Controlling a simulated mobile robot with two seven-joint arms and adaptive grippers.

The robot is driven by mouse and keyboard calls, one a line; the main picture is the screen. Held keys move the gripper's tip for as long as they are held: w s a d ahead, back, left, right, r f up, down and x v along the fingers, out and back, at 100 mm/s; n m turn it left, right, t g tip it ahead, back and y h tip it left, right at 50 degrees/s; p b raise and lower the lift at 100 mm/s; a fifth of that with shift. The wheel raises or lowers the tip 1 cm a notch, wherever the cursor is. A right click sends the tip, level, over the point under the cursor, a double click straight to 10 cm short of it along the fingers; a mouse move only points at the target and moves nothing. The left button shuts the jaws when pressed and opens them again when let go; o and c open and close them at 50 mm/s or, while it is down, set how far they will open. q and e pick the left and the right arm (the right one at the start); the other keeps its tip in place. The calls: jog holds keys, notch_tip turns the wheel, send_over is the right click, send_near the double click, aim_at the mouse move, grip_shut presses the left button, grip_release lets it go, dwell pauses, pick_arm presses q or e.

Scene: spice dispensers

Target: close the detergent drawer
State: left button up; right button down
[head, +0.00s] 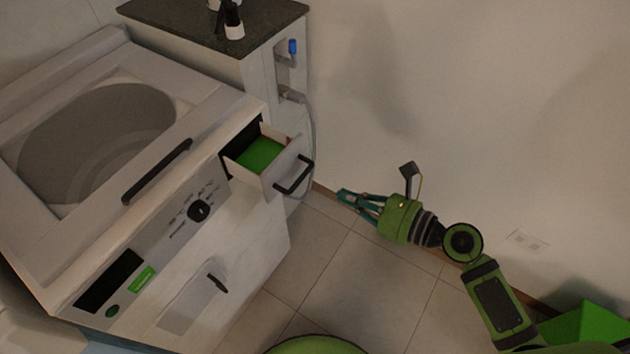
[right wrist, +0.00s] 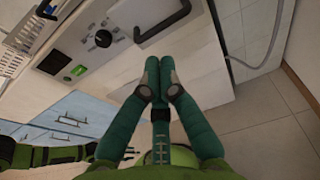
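The detergent drawer (head: 268,158) stands pulled out of the upper right front of the white washing machine (head: 235,235). Its inside is green and its front has a black bar handle (head: 293,177). The drawer handle (right wrist: 163,27) also shows at the top of the right wrist view. My right gripper (head: 342,194) is to the right of the drawer front in the head view, apart from it. In the right wrist view its fingertips (right wrist: 159,64) are together with nothing between them, below the handle in the picture. My left gripper is not seen in the head view.
A cabinet with a dark countertop (head: 190,22) stands behind the machine, with bottles (head: 233,20) on it. A grey hose (head: 310,120) hangs beside the drawer. The wall (head: 450,100) is behind my right arm. Tiled floor (head: 330,270) in front is clear.

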aim_at(303, 178)
jog(key=x, duration=0.8)
jog(key=shift+a, duration=0.25)
jog(key=shift+w, duration=0.15)
jog(key=shift+w+a+p, duration=0.2)
jog(key=shift+p, duration=0.2)
jog(key=x, duration=0.3)
jog(key=r+p+x, duration=0.1)
jog(key=x, duration=0.2)
jog(key=r+x, duration=0.1)
jog(key=x, duration=0.3)
jog(key=shift+a, duration=0.35)
jog(key=shift+r, duration=0.15)
jog(key=shift+a+p, duration=0.1)
jog(key=shift+p, duration=0.25)
